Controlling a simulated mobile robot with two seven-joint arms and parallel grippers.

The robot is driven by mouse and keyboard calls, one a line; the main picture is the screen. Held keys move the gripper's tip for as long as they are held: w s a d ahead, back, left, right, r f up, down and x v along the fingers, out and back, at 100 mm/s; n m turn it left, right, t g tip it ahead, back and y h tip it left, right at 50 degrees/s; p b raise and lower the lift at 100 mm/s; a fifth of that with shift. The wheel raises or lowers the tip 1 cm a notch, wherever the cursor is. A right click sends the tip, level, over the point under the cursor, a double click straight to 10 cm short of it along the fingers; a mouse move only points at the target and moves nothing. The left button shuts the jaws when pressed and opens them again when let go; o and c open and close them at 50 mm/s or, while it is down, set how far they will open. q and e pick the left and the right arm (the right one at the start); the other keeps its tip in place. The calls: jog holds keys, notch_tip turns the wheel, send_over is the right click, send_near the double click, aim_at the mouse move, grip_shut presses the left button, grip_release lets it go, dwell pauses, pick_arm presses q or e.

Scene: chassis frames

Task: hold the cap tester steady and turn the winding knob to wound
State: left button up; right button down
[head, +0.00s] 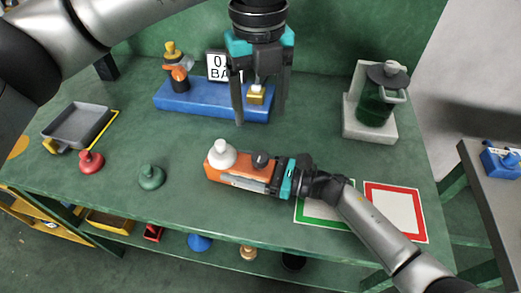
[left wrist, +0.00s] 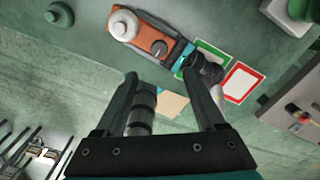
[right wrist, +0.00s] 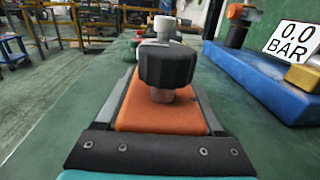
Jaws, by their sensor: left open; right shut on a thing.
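The cap tester (head: 216,174) is an orange block lying on the green bench, with a white cap (head: 221,153) at its left end and a black winding knob (head: 261,159) near its right end. My right gripper (head: 250,173) is shut on the block's sides from the right. In the right wrist view the black knob (right wrist: 168,66) stands on a pale stem between the fingers, with the orange body (right wrist: 150,117) below. My left gripper (head: 259,114) is open and empty, pointing down above the bench behind the tester. The tester also shows in the left wrist view (left wrist: 150,43).
Behind stands a blue base (head: 190,98) with an orange-black fitting, a brass piece and a gauge sign (head: 217,68). A dark green canister (head: 375,105) stands at back right. Green and red framed mats (head: 397,211) lie at right. Red and green knobs (head: 151,177) and a tray are left.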

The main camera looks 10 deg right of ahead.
aim_at(261, 157)
pick_arm(q)
jog(key=shift+n, duration=0.3)
notch_tip(261, 157, down, 12)
jog(key=shift+r, duration=0.1)
jog(key=shift+c, duration=0.2)
grip_shut()
dwell(0.6)
